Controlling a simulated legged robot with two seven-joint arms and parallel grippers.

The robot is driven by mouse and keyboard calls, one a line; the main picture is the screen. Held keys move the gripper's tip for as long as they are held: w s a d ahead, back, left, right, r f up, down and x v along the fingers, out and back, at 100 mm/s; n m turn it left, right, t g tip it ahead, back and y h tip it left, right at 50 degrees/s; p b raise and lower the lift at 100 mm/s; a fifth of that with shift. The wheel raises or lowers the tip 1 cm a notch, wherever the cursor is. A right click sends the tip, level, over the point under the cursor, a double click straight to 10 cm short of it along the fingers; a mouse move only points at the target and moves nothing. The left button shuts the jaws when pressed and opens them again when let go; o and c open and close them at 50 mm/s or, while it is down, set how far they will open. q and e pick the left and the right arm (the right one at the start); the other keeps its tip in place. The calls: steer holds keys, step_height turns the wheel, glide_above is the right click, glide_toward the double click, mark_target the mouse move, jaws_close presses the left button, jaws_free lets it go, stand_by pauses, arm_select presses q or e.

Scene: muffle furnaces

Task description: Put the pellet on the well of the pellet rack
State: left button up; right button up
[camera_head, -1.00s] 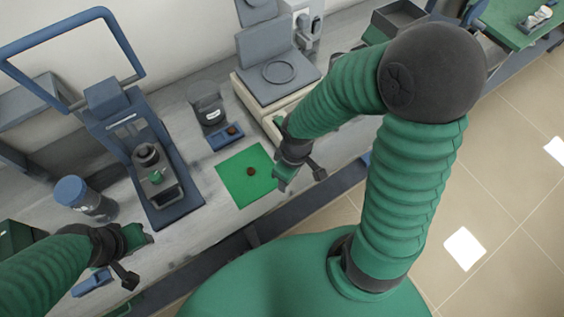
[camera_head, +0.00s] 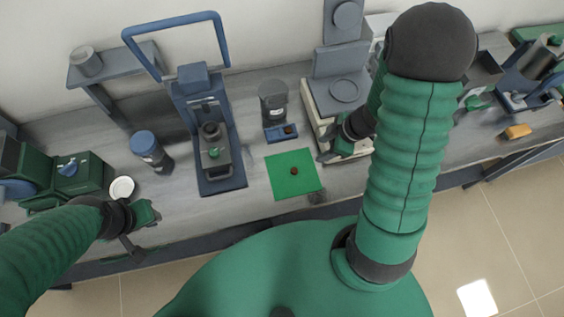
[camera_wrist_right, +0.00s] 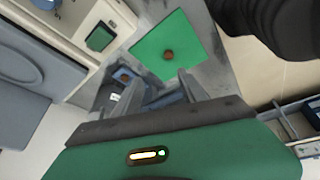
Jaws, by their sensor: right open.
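The pellet (camera_head: 294,171) is a small dark brown piece lying on the green mat (camera_head: 280,182). It also shows in the right wrist view (camera_wrist_right: 168,54). The pellet rack (camera_head: 272,137) is a small blue block just behind the mat, with a brown spot on its top. It shows in the right wrist view left of the mat (camera_wrist_right: 109,97). My right gripper (camera_head: 333,155) is open and empty, right of the mat and above the bench. Its fingers (camera_wrist_right: 172,92) point toward the mat. My left gripper (camera_head: 150,214) is above the bench's front left; its jaw state is unclear.
A blue-framed press (camera_head: 222,177) stands left of the mat. A dark canister (camera_head: 273,100) stands behind the rack. A beige instrument with a round plate (camera_head: 344,90) is close to my right gripper. A blue-lidded jar (camera_head: 146,146) and white dish (camera_head: 122,188) are left.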

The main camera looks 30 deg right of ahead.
steer(key=s+a+f, duration=0.1)
steer(key=b, duration=0.6)
glide_toward(295, 170)
step_height(295, 170, down, 3)
steer(key=shift+r+n+g, duration=0.2)
steer(key=shift+n+g, duration=0.1)
steer(key=shift+g, duration=0.1)
steer(key=x, duration=0.2)
steer(key=b+x, duration=0.1)
steer(key=w+b+x, duration=0.1)
steer(key=x, duration=0.1)
steer(key=shift+w+a+f, duration=0.1)
steer(key=shift+w+a, duration=0.05)
steer(key=shift+a, duration=0.3)
steer(key=shift+y, duration=0.3)
jaws_close()
